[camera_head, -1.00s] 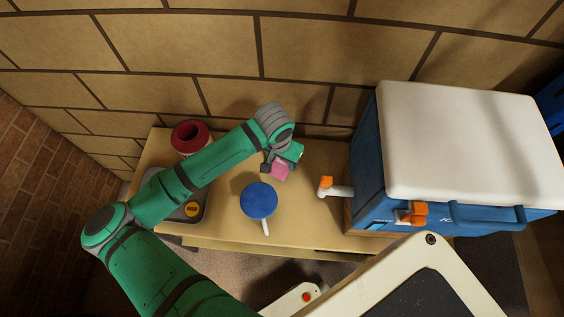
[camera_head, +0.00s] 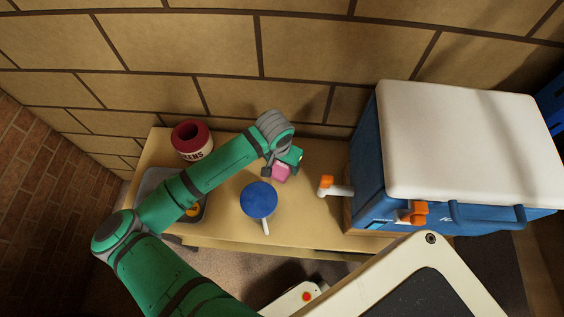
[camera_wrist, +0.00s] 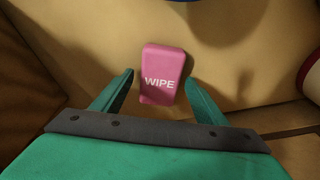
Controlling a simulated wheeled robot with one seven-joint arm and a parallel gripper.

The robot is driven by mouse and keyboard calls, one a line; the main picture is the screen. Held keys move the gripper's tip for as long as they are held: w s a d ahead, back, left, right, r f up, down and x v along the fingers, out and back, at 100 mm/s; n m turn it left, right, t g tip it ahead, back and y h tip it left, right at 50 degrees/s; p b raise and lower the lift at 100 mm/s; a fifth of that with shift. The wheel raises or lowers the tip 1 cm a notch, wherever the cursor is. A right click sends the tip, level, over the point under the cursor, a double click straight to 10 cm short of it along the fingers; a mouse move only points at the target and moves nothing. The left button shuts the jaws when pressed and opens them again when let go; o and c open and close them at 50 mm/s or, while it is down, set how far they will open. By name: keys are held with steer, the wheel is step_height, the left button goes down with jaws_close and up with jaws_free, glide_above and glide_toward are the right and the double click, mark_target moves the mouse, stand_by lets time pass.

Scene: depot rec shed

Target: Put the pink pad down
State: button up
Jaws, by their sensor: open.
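The pink pad (camera_wrist: 162,73), marked "WIPE", lies on the wooden table top, seen in the wrist view between and slightly beyond my gripper's fingertips. My gripper (camera_wrist: 158,82) is open, with a gap visible on each side of the pad. In the head view the pink pad (camera_head: 282,173) shows just below my gripper (camera_head: 279,170), toward the back of the table (camera_head: 318,220). The arm partly hides the pad there.
A blue round paddle (camera_head: 258,200) lies in front of the pad. A blue cooler (camera_head: 369,170) with a white lid and an orange-handled tap (camera_head: 326,184) stands to the right. A dark red tin (camera_head: 191,140) and a grey tray (camera_head: 150,182) are at left. A wall runs behind.

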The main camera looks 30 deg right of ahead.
mark_target(279, 170)
steer(key=shift+r, duration=0.15)
step_height(279, 170, up, 12)
steer(key=a, duration=0.1)
steer(key=shift+s+a, duration=0.3)
steer(key=shift+s, duration=0.15)
